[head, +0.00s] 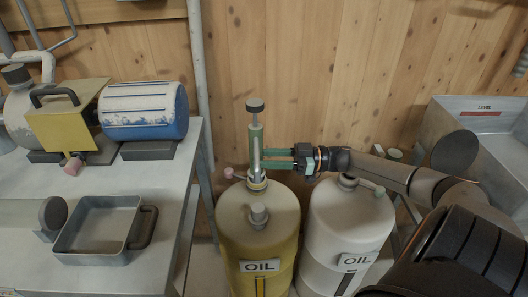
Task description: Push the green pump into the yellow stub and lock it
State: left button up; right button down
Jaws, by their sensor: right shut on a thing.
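The green pump (255,137) is an upright tube with a dark round knob on top and a pale metal rod along it. It stands above the yellow stub (257,185), a small ring on top of the yellow oil drum (232,215). The pump's lower end meets the stub; I cannot tell how deep it sits. A pink-tipped lever (229,173) sticks out to the left of the stub. My right gripper (266,158) reaches in from the right and is shut on the pump's lower part. My left gripper is not in view.
A grey workbench (140,262) at left holds a tray (68,243), a blue motor (145,111) and a yellow block (60,128). A wooden wall is behind.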

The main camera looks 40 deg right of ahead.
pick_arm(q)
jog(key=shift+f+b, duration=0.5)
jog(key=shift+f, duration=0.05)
pick_arm(e)
jog(key=shift+f, duration=0.75)
jog(key=shift+c, duration=2)
grip_release()
jog(key=shift+f, duration=0.1)
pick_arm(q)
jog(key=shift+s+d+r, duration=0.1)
pick_arm(e)
jog(key=shift+s+d, duration=0.1)
